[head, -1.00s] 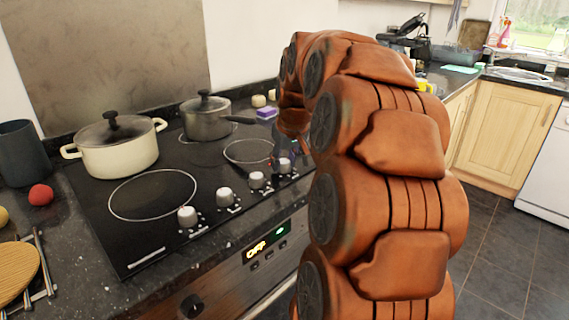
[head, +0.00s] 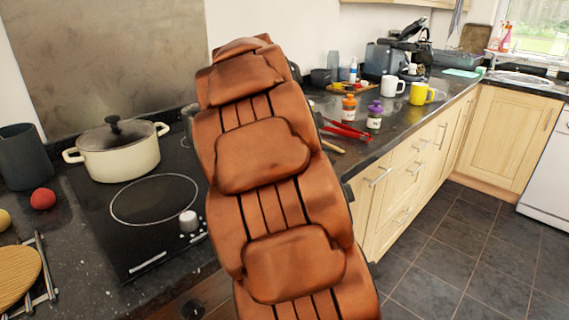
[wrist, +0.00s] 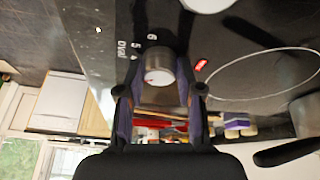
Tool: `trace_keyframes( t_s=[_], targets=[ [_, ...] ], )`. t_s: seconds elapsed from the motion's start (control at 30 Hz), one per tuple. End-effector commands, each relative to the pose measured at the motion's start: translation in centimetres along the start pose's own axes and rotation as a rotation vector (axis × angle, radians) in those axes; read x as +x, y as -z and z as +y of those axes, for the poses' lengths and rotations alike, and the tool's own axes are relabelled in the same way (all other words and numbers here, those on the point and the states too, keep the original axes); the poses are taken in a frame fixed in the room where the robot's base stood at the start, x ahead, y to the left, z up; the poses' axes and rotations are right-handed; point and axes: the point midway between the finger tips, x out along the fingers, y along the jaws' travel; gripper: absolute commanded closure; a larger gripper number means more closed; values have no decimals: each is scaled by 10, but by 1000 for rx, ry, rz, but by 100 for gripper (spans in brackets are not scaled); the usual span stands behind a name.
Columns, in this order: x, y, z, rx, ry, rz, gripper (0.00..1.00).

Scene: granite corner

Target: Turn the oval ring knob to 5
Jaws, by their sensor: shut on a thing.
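The oval ring knob (wrist: 158,72) is a silvery round knob in the wrist view. Printed beside it on the dark panel are the word Oval and the numbers 4, 5 and 6. My gripper (wrist: 159,90) is shut on this knob, one finger on each side. A small red mark shows on the left part of its face; its exact setting is too small to tell. A red light (wrist: 201,65) glows just right of the knob. In the head view my arm hides the gripper and the held knob; another hob knob (head: 188,221) shows left of the arm.
The black hob (head: 125,240) carries a cream lidded pot (head: 118,150). Red tongs (head: 345,129), an orange-labelled jar (head: 349,108), a purple-lidded jar (head: 375,115) and mugs (head: 393,86) stand on the counter right of my arm. The floor at right is clear.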

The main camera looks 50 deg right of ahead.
Motion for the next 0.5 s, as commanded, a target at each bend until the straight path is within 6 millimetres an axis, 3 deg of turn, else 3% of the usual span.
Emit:
trace_keyframes(
  t_s=[0.5],
  targets=[
    [0,2,-2,446,-188,-26,99]
  ],
)
